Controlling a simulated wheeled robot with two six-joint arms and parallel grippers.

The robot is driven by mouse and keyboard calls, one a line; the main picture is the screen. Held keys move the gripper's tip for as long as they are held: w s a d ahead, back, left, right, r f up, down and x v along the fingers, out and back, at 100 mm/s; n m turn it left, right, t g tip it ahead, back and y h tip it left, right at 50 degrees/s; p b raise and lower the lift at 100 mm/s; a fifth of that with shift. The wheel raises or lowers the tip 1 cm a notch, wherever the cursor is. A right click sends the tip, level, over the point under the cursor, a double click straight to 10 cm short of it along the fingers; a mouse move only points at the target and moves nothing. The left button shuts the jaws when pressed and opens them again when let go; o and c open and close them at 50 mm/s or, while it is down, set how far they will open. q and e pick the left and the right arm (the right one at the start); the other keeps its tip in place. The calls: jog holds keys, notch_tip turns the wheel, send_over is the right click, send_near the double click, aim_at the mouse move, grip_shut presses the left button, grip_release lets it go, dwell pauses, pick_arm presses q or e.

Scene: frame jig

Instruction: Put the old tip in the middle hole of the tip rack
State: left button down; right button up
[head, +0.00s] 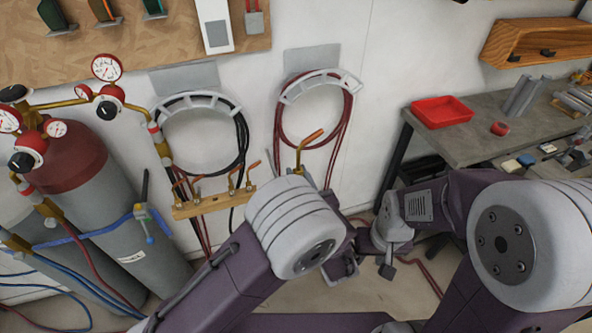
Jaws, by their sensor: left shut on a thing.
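The tip rack (214,202) is a narrow brass-coloured bar low on the white wall, left of centre. Bent copper tips (248,172) stand near its left and right ends. I see no tip standing at its middle, but the holes are too small to make out. A bent copper tip with a brass base, seemingly the old tip (308,142), rises beyond my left wrist, right of the rack and apart from it. My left gripper (302,175) is shut on its base, mostly hidden by my wrist. My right gripper (388,269) hangs low at right of centre; its jaw opening is unclear.
Gas cylinders (90,205) with gauges stand at left. Black hose (242,145) and red hose (347,125) hang on wall hooks. A workbench (470,145) with a red tray (441,111) is at right. Wall between rack and held tip is largely clear.

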pick_arm(q)
jog(key=shift+v, duration=2.5)
jog(key=s+a+f+n+g+y, duration=0.1)
jog(key=a+f+n+g+y, duration=0.2)
jog(key=a+f, duration=0.4)
jog(key=s+a+f+n+g+y, duration=0.2)
jog(key=a+f+y, duration=0.3)
jog(key=a, duration=0.9)
notch_tip(320, 180, down, 3)
jog(key=shift+f+n+g+y, duration=0.15)
jog(key=shift+n+g+y, duration=0.15)
jog(key=shift+n+g, duration=0.45)
jog(key=shift+t, duration=0.35)
